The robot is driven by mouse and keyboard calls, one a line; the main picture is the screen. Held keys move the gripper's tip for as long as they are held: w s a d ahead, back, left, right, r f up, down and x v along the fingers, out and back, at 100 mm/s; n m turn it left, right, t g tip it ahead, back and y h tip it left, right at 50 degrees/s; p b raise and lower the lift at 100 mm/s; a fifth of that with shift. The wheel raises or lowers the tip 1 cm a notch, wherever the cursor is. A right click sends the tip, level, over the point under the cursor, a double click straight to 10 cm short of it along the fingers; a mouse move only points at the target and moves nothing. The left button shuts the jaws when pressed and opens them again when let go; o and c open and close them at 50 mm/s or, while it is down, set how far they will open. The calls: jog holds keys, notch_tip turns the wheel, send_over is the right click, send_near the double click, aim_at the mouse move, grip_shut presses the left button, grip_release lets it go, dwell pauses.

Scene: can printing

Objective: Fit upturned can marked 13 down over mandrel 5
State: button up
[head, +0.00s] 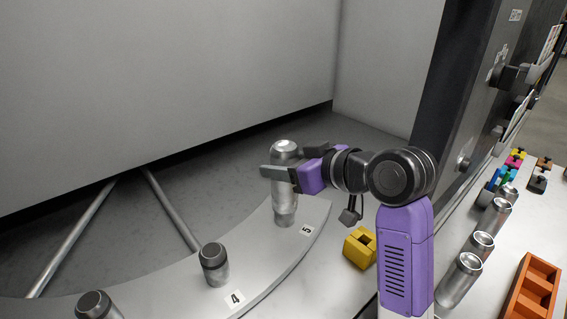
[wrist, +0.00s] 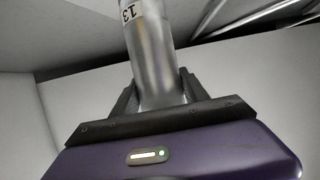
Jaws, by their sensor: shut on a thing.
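The can marked 13 (head: 284,152) is a bare silver cylinder, held upright above the plate's spot labelled 5 in the head view. My gripper (head: 290,165) is shut around its side. In the wrist view the can (wrist: 152,55) rises between the fingers of my gripper (wrist: 157,88), and its 13 label reads upside down. A silver cylinder surface (head: 285,213) continues below the fingers down to the plate by the label 5, in line with the can. I cannot tell where can ends and mandrel 5 begins, or how far one covers the other.
The curved grey plate (head: 262,262) also carries mandrel 4 (head: 214,268) and another dark-topped mandrel (head: 95,305). A yellow block (head: 360,247) lies right of it. Several silver cans (head: 459,281) and an orange tray (head: 532,287) stand at the right. A grey wall (head: 165,85) rises behind.

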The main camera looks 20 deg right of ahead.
jog(key=shift+f+b, duration=1.2)
jog(key=shift+f, duration=0.95)
jog(key=o, duration=1.4)
jog(key=b+v, duration=0.1)
jog(key=v, duration=0.6)
jog(key=shift+s, duration=0.35)
jog(key=shift+d+r, duration=0.1)
jog(key=shift+d, duration=0.05)
